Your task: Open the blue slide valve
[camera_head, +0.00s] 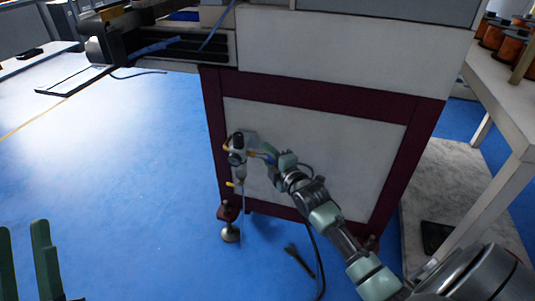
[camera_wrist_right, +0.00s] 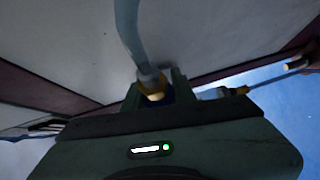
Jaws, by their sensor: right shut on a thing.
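The blue slide valve (camera_wrist_right: 168,97) shows only as a small dark blue patch between my right fingers in the right wrist view. A brass fitting (camera_wrist_right: 154,89) with a pale hose sits above it. My right gripper (camera_wrist_right: 157,88) is shut on the valve; the fingers hide most of it. In the head view my right gripper (camera_head: 266,153) reaches the air unit (camera_head: 238,148) on the front of the machine cabinet. The valve cannot be made out there. My left gripper (camera_head: 23,232) stands at the lower left, fingers apart and empty, far from the cabinet.
The white and maroon cabinet (camera_head: 320,144) stands directly behind the valve. A table (camera_head: 503,112) with copper spools (camera_head: 492,38) is at the right. A dark cable hangs by my right arm.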

